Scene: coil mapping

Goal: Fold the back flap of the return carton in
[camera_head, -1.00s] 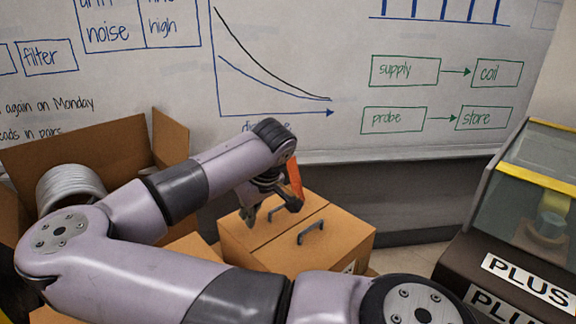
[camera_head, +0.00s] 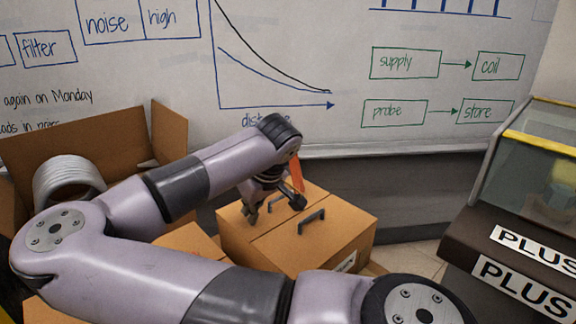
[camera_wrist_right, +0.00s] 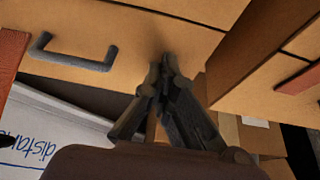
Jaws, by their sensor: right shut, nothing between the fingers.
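A closed cardboard carton (camera_head: 345,232) stands in the middle of the head view, its two top flaps lying flat and meeting at a seam. Each flap has a dark handle; the near handle (camera_head: 312,219) shows fully, the far one partly. I take this as the return carton, without a readable name. My right gripper (camera_head: 250,212) is shut and empty at the carton's far flap, to the left of the far handle. In the wrist view the shut fingertips (camera_wrist_right: 163,68) are close to the cardboard, the handle (camera_wrist_right: 75,55) to one side; contact is unclear. My left gripper is out of view.
An open carton (camera_head: 85,140) with a grey coil (camera_head: 68,178) stands at the left, partly behind my arm. A whiteboard (camera_head: 280,60) rises behind. A dark case (camera_head: 500,250) marked PLUS stands at the right. An orange strip (camera_head: 295,175) shows beside my gripper.

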